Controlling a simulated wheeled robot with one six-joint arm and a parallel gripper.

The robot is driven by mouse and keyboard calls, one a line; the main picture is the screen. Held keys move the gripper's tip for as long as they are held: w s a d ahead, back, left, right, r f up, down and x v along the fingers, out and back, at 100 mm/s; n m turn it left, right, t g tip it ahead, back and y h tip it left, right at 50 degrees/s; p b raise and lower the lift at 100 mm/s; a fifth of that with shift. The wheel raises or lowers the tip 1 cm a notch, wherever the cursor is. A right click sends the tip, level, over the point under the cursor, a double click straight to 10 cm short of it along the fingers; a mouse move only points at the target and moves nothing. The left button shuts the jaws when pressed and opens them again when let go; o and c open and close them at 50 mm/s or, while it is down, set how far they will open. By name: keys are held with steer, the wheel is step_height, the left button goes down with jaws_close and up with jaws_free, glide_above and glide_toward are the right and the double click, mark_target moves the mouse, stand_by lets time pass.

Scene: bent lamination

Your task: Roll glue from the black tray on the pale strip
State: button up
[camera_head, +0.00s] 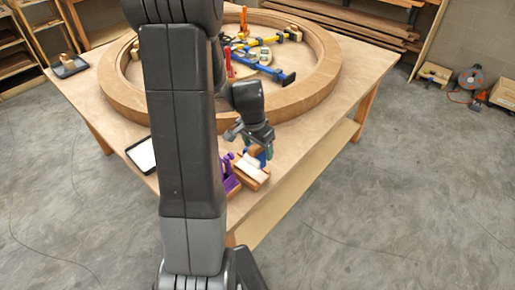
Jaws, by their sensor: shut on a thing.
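My gripper (256,143) is low over the table's near corner, shut on a small blue-handled tool (262,157), possibly the roller, mostly hidden by the fingers. The tool is at an open wooden box (264,181) with something white inside; I cannot tell whether it is clear of the box. A black-rimmed tray (128,153) with a white surface lies left of my arm, partly hidden by it. A second, small black tray (57,72) with a wooden block stands at the far left corner. I cannot make out the pale strip; my arm hides part of the table.
A large wooden ring (318,88) fills much of the table (335,122). Blue, yellow and red clamps (265,70) lie inside it. A purple object (228,184) is beside the wooden box. Boards (345,22) are stacked behind.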

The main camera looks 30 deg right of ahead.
steer(key=shift+r+p, duration=0.7)
steer(key=shift+r, duration=0.65)
steer(key=shift+f, duration=0.1)
